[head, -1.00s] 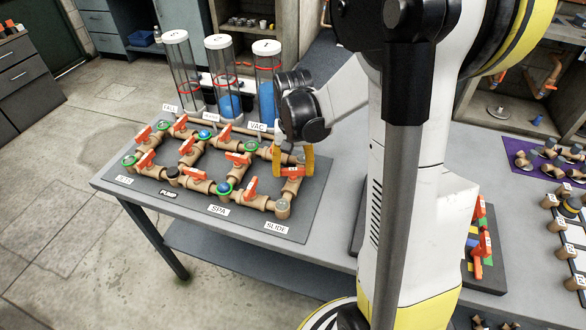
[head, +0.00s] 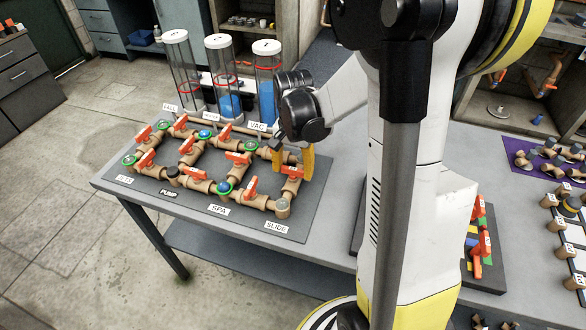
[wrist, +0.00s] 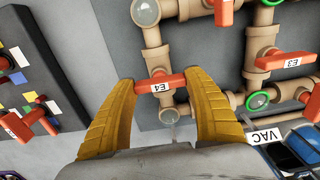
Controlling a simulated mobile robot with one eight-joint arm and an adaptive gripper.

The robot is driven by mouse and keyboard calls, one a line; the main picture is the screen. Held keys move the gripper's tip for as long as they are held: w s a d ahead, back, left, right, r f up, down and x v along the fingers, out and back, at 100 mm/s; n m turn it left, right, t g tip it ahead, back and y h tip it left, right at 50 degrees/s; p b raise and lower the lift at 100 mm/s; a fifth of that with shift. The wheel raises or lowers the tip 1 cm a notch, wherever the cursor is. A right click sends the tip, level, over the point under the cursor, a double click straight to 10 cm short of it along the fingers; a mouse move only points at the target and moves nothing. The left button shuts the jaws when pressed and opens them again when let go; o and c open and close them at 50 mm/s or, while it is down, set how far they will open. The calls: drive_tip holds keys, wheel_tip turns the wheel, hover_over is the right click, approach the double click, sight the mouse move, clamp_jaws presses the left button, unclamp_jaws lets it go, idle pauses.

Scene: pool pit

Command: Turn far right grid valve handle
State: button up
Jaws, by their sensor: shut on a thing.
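The far right grid valve handle is an orange bar labelled E4 (wrist: 158,86). In the wrist view it lies across its tan pipe. It also shows at the right edge of the pipe grid in the head view (head: 292,171). My gripper (wrist: 160,82) has one yellow finger at each end of this bar and is shut on it. In the head view my gripper (head: 293,165) reaches down over the valve from above. The valve body under the handle is partly hidden.
The pipe grid board (head: 315,200) sits on a grey table with several other orange handles close by. The handle E3 (wrist: 287,63) is to the right in the wrist view. Clear tubes (head: 267,85) stand behind the grid. A dark board with coloured squares (wrist: 30,85) lies at left.

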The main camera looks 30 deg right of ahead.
sight(293, 168)
drive_tip(key=o, duration=1.2)
drive_tip(key=shift+r, duration=0.1)
wheel_tip(293, 168, up, 12)
